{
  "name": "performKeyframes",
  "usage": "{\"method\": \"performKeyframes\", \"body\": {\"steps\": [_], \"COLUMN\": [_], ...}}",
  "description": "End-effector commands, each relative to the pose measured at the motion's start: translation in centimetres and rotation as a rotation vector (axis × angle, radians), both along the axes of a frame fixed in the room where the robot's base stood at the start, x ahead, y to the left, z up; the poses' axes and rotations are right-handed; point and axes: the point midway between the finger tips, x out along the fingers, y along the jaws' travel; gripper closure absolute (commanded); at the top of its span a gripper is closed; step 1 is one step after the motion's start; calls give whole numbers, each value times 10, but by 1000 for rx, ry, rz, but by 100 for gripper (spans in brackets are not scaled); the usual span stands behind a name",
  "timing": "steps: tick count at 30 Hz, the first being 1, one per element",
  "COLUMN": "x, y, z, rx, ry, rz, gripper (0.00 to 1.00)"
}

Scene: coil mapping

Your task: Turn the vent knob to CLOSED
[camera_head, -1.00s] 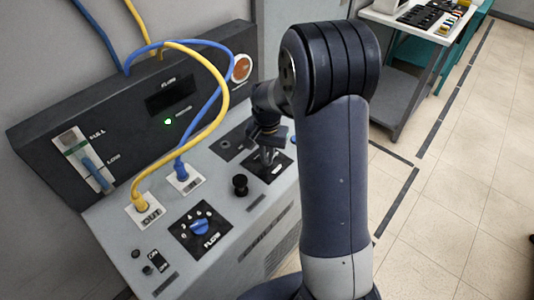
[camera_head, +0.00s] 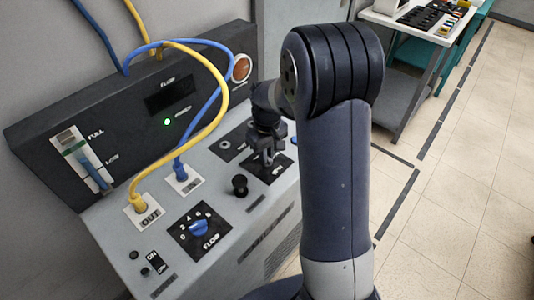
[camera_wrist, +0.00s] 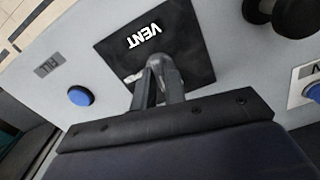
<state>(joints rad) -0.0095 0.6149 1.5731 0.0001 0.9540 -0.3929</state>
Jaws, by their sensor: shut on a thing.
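The vent knob (camera_wrist: 155,62) stands on a black square plate marked VENT (camera_wrist: 192,62) in the wrist view. My gripper (camera_wrist: 157,88) is shut on the knob, with its fingers on either side. The fingers and wrist hide most of the knob, so I cannot read its setting. A small pale mark (camera_wrist: 133,77) shows on the plate beside the fingers. In the head view my gripper (camera_head: 267,157) reaches down to the vent plate (camera_head: 280,172) at the panel's right end.
A black knob (camera_head: 240,185) and the blue FLOW knob (camera_head: 200,228) stand nearby. Yellow (camera_head: 222,100) and blue (camera_head: 205,120) hoses arch over the panel left of my arm. A blue button (camera_wrist: 80,96) sits beside the vent plate. Open floor lies right.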

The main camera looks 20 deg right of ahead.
Motion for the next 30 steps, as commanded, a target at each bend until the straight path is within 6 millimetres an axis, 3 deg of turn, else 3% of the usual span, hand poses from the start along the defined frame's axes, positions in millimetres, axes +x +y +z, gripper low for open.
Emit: {"method": "performKeyframes", "body": {"steps": [12,28,29,30], "x": [1,1,1,1], "y": [0,0,0,0], "z": [1,1,1,1], "rx": [0,-1,-1,0], "ry": [-2,-3,-3,-2], "rz": [180,204,204,204], "gripper": [100,100,87,84]}}
